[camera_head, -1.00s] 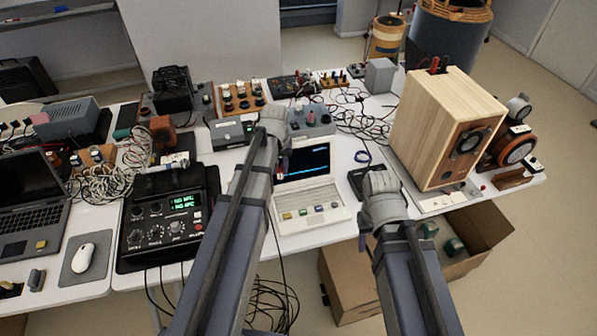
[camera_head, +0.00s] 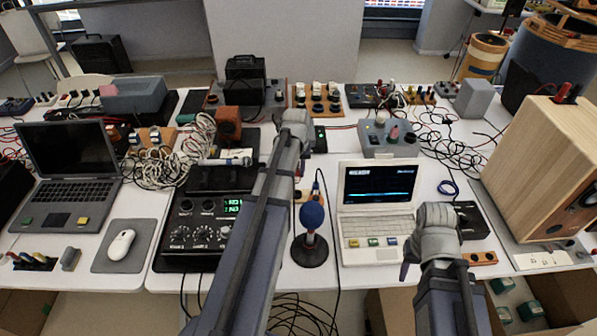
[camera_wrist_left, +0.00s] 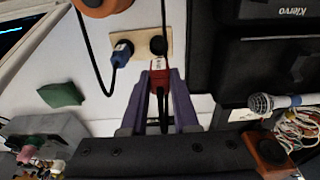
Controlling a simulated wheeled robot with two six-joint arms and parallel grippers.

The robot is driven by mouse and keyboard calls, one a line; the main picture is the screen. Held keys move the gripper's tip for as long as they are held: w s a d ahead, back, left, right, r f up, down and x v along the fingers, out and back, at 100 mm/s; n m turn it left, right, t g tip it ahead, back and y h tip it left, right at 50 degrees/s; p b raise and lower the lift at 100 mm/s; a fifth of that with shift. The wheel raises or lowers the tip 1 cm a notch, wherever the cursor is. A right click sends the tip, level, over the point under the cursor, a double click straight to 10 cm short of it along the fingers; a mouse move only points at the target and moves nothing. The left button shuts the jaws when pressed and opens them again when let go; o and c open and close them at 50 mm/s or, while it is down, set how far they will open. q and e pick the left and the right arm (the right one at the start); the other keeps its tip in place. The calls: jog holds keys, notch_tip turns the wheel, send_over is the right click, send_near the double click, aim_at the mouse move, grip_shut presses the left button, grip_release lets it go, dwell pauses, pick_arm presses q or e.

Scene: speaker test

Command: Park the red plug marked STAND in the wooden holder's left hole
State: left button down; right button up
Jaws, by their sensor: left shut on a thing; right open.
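My left gripper (camera_wrist_left: 160,80) is shut on the red plug (camera_wrist_left: 159,76), which has a pale label at its front and a dark cable trailing back between the fingers. The wooden holder (camera_wrist_left: 140,34) lies just ahead of it on the white table. In this upside-down wrist view, a blue plug (camera_wrist_left: 122,53) sits at one end of the holder; the dark hole (camera_wrist_left: 158,45) lies in line with the red plug. I cannot tell whether they touch. In the head view, my arm mostly hides the holder (camera_head: 304,196). My right gripper (camera_head: 408,262) is open, partly hidden, near the white laptop.
A blue-topped microphone (camera_head: 312,215) stands in front of the holder. The white laptop (camera_head: 378,210) is to its right, a black mixer-like unit (camera_head: 205,235) to its left. Loose cables and the large wooden speaker (camera_head: 535,165) fill the right side.

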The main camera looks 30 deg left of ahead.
aim_at(297, 181)
pick_arm(q)
jog(key=shift+f, duration=0.1)
jog(key=shift+f+b, duration=3.05)
jog(key=shift+b, duration=0.15)
jog(key=shift+f, duration=0.25)
jog(key=c, duration=0.6)
grip_release()
jog(key=shift+r, duration=0.15)
jog(key=r+p, duration=0.5)
jog(key=s+r+p, duration=0.1)
jog(key=r+p, duration=0.1)
jog(key=shift+d+r, duration=0.3)
